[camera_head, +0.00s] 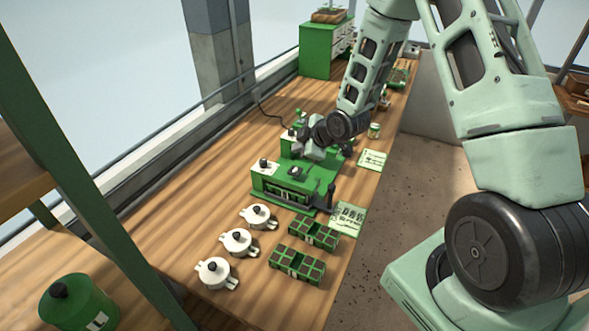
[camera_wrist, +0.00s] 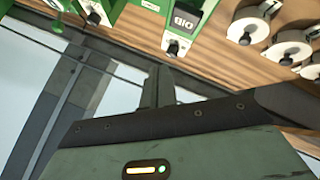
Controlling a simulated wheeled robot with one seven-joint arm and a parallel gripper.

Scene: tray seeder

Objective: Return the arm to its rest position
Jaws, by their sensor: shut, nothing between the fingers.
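My gripper (camera_head: 304,140) is at the end of my pale green arm in the head view, above the green seeder machine (camera_head: 290,190) on the wooden bench. It is small there and partly hidden by my own wrist. In the wrist view my gripper's dark fingers (camera_wrist: 158,88) are together with nothing between them. The green machine's front with its lettering (camera_wrist: 185,20) shows at the top of the wrist view. My gripper appears apart from the machine.
White lidded pots (camera_head: 238,241) and green cell trays (camera_head: 297,264) stand on the near bench (camera_head: 190,235). Printed cards (camera_head: 372,159) lie along the right edge. A green canister (camera_head: 78,302) is at lower left, a green cabinet (camera_head: 320,55) at the back. A concrete pillar (camera_head: 222,50) stands left.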

